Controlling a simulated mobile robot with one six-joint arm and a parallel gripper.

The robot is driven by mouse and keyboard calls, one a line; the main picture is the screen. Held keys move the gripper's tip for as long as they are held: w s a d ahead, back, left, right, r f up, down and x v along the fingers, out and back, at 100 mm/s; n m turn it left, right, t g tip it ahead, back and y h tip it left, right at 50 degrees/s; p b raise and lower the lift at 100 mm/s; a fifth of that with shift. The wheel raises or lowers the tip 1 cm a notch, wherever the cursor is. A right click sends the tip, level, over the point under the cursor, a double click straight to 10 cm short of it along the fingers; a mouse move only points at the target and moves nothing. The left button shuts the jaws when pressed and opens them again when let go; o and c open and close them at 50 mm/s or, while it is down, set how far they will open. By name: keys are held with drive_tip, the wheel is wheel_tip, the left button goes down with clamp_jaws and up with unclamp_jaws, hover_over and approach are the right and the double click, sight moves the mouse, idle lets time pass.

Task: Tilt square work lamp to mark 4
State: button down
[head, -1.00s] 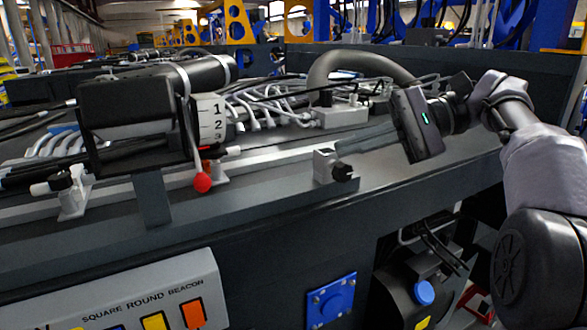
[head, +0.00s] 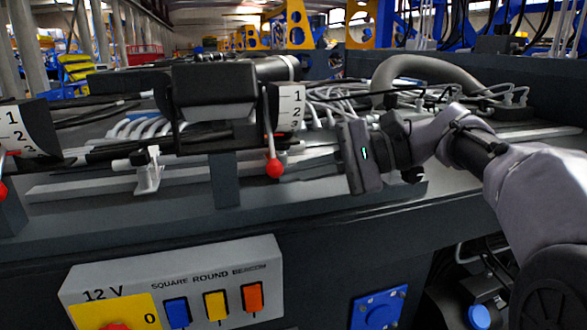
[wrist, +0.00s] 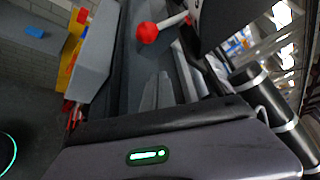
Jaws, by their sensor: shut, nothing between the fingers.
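The work lamp with the black box-shaped head (head: 213,85) stands in the middle left of the head view. On its right side is a white scale plate (head: 291,106) showing 1, 2 and 3; no 4 is readable. A lever with a red ball (head: 274,168) hangs below the plate. The red ball (wrist: 147,32) and its pale lever also show in the wrist view. My gripper (head: 288,172) is shut and empty, its grey fingers pointing left with tips close to the ball. In the wrist view, the fingertips (wrist: 155,76) lie apart from the ball.
A second scale plate (head: 14,130) with a red-knobbed lever is cut off at the left edge. A switch panel (head: 180,277) labelled SQUARE, ROUND and BEACON is below. Pale hoses and a thick grey hose (head: 425,66) lie behind my gripper.

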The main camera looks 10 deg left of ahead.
drive_tip(key=s+r, duration=0.2)
drive_tip(key=s, duration=0.1)
drive_tip(key=shift+a, duration=0.1)
drive_tip(key=shift+s+d+r, duration=0.15)
drive_tip(key=shift+s+d, duration=0.05)
drive_tip(key=shift+d, duration=0.05)
drive_tip(key=shift+w+a, duration=0.1)
drive_tip(key=shift+w, duration=0.05)
drive_tip(key=shift+s+d+r+p, duration=0.2)
drive_tip(key=shift+s+p, duration=0.15)
drive_tip(key=shift+p, duration=0.1)
drive_tip(key=shift+s+d+r+p, duration=0.15)
drive_tip(key=shift+s+p, duration=0.2)
drive_tip(key=shift+p, duration=0.1)
